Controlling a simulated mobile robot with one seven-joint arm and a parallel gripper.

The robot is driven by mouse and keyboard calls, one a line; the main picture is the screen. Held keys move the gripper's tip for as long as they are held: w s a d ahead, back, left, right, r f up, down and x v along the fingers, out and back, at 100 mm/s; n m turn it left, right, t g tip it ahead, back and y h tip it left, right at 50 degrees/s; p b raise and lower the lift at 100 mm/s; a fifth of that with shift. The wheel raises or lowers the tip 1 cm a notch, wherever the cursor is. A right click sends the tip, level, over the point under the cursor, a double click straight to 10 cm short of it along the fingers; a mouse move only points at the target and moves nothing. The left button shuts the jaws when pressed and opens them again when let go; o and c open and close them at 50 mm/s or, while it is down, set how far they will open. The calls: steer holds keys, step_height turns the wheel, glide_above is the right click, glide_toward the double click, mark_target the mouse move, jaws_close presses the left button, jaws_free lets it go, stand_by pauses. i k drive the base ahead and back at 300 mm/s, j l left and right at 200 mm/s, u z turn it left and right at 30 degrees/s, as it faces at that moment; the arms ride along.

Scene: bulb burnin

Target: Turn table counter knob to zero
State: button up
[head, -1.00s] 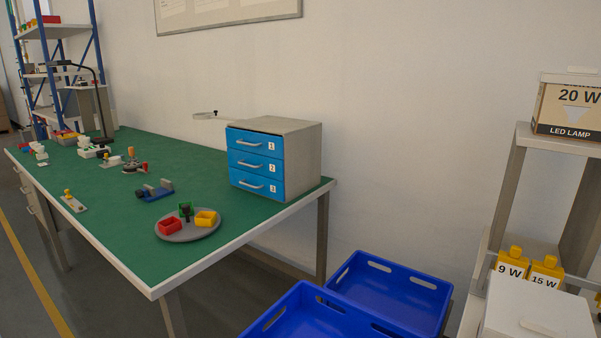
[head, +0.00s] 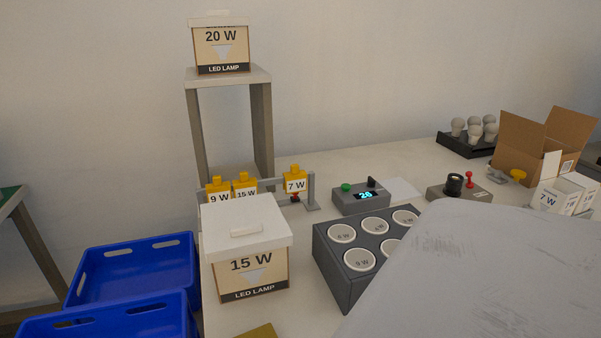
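A grey counter box (head: 360,199) stands on the pale table in the middle of the head view. Its lit display (head: 364,195) appears to read 26. A green button (head: 346,187) is on its left and a small black knob (head: 372,182) on its right. My gripper is not in view. A large pale surface, likely part of my arm, fills the lower right and hides part of the table.
A dark socket block (head: 335,262) and a 15 W lamp box (head: 246,265) stand in front of the counter. Yellow tags hang on a rail (head: 311,190) to its left. Another knobbed grey box (head: 458,191) and an open carton (head: 545,150) are right. Blue crates (head: 133,270) are lower left.

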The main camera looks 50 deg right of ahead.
mark_target(371, 182)
steer(key=k+z, duration=0.1)
steer(key=k, duration=0.3)
steer(key=z, duration=1.6)
steer(key=i+j+z, duration=0.1)
steer(key=z, duration=1.05)
steer(key=i+j, duration=0.35)
steer(key=i, duration=0.1)
